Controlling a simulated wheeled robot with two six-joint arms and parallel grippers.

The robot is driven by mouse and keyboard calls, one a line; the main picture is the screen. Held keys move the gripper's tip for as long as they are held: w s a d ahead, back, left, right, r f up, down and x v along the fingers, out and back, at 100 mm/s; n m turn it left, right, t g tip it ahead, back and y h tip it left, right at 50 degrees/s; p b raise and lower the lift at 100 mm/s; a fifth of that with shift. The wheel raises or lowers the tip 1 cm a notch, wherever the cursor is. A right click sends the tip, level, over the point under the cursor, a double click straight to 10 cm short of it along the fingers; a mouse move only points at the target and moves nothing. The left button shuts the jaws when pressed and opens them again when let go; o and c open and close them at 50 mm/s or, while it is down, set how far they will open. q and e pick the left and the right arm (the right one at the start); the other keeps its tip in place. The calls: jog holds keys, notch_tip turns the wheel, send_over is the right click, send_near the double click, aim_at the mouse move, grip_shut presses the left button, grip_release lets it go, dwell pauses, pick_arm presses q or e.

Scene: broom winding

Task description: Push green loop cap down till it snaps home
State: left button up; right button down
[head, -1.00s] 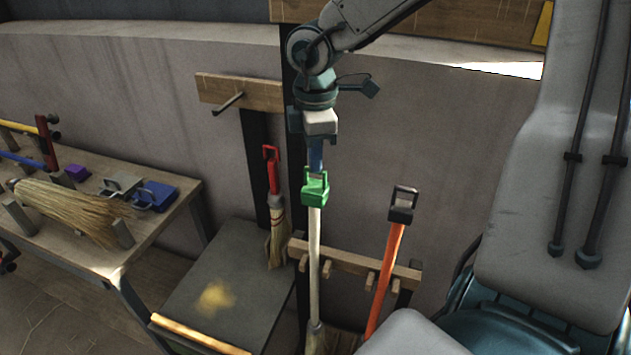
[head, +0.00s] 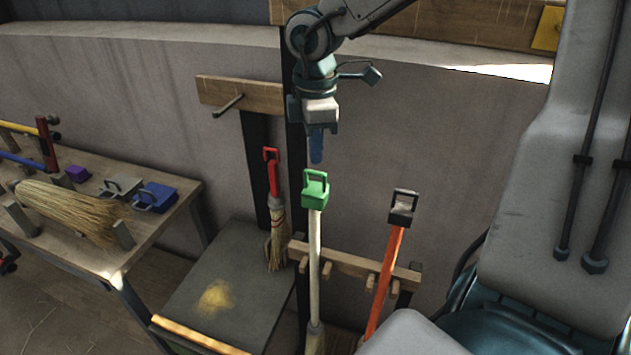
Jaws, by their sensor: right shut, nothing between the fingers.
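The green loop cap (head: 315,194) sits on the top end of a pale broom handle (head: 314,255), which stands upright in the wooden rack. Its loop points up. Whether the cap is fully seated on the handle cannot be told from here. My right gripper (head: 316,161) points straight down just above the cap, with its blue fingers shut and empty. A small gap shows between the fingertips and the loop. My left gripper is not in view.
An orange broom with a black loop cap (head: 403,207) stands to the right in the rack (head: 350,262). A red-capped broom (head: 273,200) hangs behind left. The workbench (head: 160,225) holds a straw broom (head: 70,208), a blue cap (head: 156,196), a grey cap (head: 122,186) and a purple cap (head: 77,173).

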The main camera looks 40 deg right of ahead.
aim_at(316, 172)
notch_tip(316, 172, up, 2)
jog(key=shift+r+p, duration=0.25)
jog(key=shift+p, duration=0.2)
notch_tip(316, 172, up, 3)
jog(key=p, duration=0.2)
jog(key=shift+f+p, duration=0.1)
jog(key=shift+p, duration=0.25)
